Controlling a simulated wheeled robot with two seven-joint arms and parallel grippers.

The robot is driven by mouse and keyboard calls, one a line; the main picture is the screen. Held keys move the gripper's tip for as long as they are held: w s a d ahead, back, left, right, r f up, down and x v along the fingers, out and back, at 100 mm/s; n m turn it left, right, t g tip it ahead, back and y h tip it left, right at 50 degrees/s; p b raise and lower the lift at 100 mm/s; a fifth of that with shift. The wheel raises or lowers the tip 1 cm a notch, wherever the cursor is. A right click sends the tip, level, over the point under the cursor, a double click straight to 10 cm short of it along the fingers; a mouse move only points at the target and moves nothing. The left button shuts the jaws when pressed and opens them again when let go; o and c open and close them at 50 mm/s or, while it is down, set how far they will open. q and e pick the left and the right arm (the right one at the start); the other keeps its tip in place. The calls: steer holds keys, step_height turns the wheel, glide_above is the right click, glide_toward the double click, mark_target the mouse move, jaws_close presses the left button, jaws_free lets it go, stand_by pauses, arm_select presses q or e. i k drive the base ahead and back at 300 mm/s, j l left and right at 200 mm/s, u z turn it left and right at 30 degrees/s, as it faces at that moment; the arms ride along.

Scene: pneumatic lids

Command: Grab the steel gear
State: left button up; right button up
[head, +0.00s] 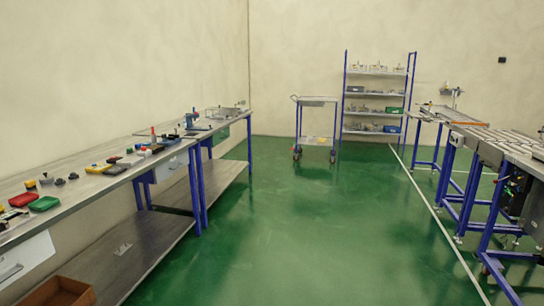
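I cannot pick out a steel gear for certain. Two small dark grey parts, one (60,181) and another (73,176), sit on the long left workbench (100,188) in the head view. They are too small to tell whether either is a gear. Small greyish items also lie on the far shelf rack (375,95), too far away to make out. Neither of my grippers shows in the head view.
Green (44,203) and red (22,199) trays and several small parts crowd the left bench. A brown box (60,291) sits on its lower shelf. A trolley (316,103) stands ahead; a conveyor line (490,140) runs right. The green floor (280,230) between is clear.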

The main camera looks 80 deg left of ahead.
mark_target(73, 175)
steer(key=u, duration=4.4)
steer(key=i+l+u, duration=0.15)
steer(key=u, duration=0.15)
steer(key=i+l+u, duration=0.15)
steer(key=l+u, duration=0.15)
steer(key=i+l+u, duration=0.1)
steer(key=l+u, duration=0.25)
